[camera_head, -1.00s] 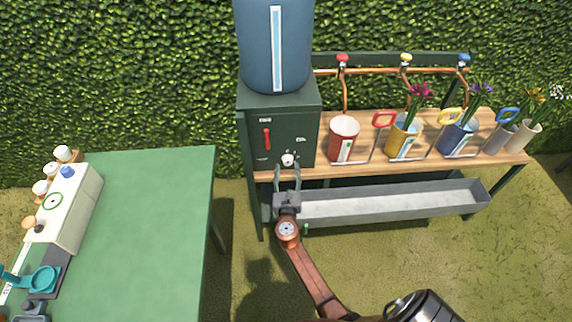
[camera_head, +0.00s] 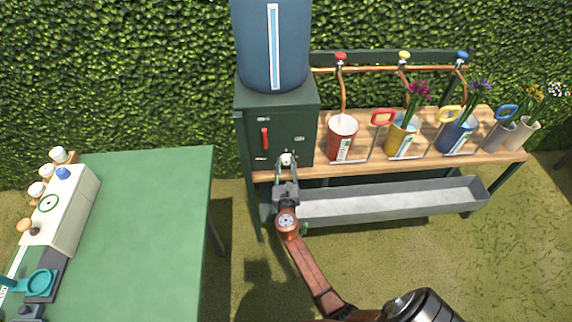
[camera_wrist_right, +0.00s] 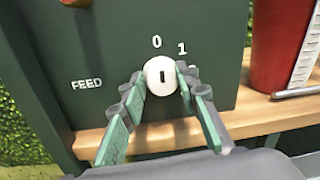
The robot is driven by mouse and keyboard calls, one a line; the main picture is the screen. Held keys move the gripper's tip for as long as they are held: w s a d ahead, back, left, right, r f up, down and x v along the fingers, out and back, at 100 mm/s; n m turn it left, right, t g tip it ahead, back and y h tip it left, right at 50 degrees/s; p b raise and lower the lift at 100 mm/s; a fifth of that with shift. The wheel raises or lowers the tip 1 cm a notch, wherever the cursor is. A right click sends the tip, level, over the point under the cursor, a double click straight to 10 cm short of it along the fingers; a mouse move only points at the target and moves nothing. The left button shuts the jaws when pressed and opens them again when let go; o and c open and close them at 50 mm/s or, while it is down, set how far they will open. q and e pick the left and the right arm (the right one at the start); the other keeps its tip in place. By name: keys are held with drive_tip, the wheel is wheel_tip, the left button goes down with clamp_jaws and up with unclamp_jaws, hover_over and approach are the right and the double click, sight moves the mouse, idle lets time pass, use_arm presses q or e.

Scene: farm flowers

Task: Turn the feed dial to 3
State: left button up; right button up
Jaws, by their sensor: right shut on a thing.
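The feed dial (camera_head: 286,160) is a small white round knob low on the front of the dark green cabinet (camera_head: 262,120). In the right wrist view the dial (camera_wrist_right: 161,77) has a short dark mark near its middle. The word FEED stands to its left, 0 above it and 1 to its upper right; other numbers do not show. My right gripper (camera_head: 287,167) reaches the cabinet from below. Its two fingers, also in the right wrist view (camera_wrist_right: 160,85), are shut on the dial, one on each side.
A red lever (camera_head: 265,138) is above the dial, under a blue tank (camera_head: 271,45). A red bucket (camera_head: 342,138) stands just right of the cabinet on a wooden shelf. A grey trough (camera_head: 395,203) runs below. A green table (camera_head: 150,230) is at the left.

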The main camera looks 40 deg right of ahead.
drive_tip(key=shift+d, duration=0.1)
drive_tip(key=shift+c, duration=1.1)
